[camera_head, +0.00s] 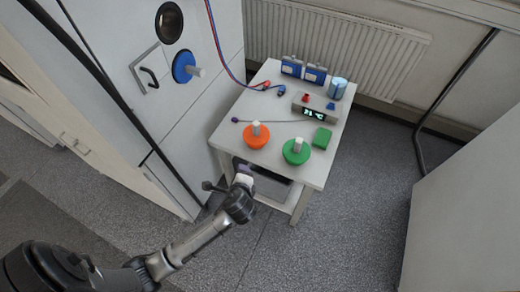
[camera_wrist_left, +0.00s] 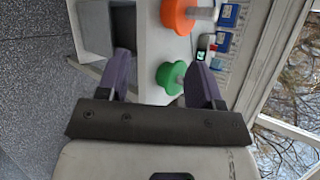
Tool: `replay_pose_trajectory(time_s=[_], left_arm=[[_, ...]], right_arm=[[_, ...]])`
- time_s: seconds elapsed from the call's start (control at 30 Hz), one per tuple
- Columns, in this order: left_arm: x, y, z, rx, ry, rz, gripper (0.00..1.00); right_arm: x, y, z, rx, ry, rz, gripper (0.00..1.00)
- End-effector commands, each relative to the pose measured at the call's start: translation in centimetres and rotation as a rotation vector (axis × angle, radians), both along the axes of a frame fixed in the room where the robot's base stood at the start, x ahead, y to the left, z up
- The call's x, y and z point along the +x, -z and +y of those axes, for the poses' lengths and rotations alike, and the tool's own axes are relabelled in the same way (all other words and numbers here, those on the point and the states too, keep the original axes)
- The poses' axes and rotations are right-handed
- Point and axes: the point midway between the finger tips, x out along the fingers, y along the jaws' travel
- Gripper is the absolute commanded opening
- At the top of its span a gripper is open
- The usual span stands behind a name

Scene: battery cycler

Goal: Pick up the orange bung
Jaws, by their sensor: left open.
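The orange bung (camera_head: 256,140) is a round disc with a pale upright handle. It stands near the front left of the small white table (camera_head: 225,127). My left gripper (camera_head: 246,174) is in front of the table's front left side, nearer to me than the bung and apart from it. In the left wrist view the open, empty fingers (camera_wrist_left: 160,58) point toward the table, and the orange bung (camera_wrist_left: 176,16) is near the top edge. My right gripper is not in view.
A green bung (camera_head: 296,153) stands right of the orange one. A thin grey probe (camera_head: 272,121) lies behind it, leading to a display box (camera_head: 314,112). A green block (camera_head: 322,138), blue boxes (camera_head: 303,70) and a jar (camera_head: 338,88) are also there. A cabinet (camera_head: 190,110) stands left.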

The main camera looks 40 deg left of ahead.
Motion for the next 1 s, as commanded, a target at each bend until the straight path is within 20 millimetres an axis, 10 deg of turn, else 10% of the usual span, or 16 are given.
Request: replay_pose_trajectory(time_s=[0.1, 0.4, 1.0], left_arm=[[4.7, 4.2, 1.4, 0.299, 0.123, 0.048, 0.60], [12.6, 6.4, 3.2, 0.903, 0.291, 0.223, 0.60], [19.4, 6.3, 7.4, 1.173, 0.330, 0.335, 0.60]], right_arm=[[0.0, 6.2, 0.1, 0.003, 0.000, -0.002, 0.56], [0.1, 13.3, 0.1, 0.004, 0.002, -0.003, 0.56], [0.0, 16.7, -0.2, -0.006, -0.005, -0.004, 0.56]])
